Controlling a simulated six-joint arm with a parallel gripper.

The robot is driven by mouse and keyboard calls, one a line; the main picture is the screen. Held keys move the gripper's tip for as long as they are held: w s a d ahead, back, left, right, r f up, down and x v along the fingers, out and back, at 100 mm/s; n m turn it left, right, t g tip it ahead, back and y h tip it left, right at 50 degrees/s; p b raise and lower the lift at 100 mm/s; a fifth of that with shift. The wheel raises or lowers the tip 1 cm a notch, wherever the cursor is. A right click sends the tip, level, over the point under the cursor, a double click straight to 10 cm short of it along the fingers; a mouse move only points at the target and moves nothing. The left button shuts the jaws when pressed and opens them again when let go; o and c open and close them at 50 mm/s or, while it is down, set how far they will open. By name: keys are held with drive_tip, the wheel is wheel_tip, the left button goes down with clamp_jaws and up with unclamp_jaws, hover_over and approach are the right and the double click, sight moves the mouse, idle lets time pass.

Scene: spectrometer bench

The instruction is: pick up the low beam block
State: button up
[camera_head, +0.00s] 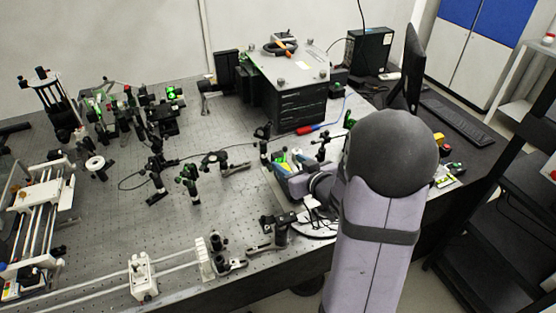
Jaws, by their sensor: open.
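My gripper (312,218) is partly in view low over the right front part of the bench, left of my arm. Its fingers are small and partly hidden, with no object visibly held between them. I cannot tell for certain which piece is the low beam block. Small dark optic mounts (279,230) stand on the bench just left of my gripper. My arm hides the bench to the right of and behind the gripper.
The perforated optical bench (110,215) carries several black post mounts (188,182). A blue bin (290,178) with coloured items stands close behind my gripper. A large black box (290,90) is at the back. A white rail stage (40,225) is at left.

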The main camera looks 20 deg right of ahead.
sight(279, 155)
drive_tip(key=shift+r+p+x, duration=0.2)
drive_tip(key=shift+p+x, duration=0.9)
drive_tip(key=shift+x, duration=1.45)
drive_tip(key=shift+w+f, duration=0.3)
drive_tip(key=shift+w, duration=0.3)
drive_tip(key=c, duration=1.3)
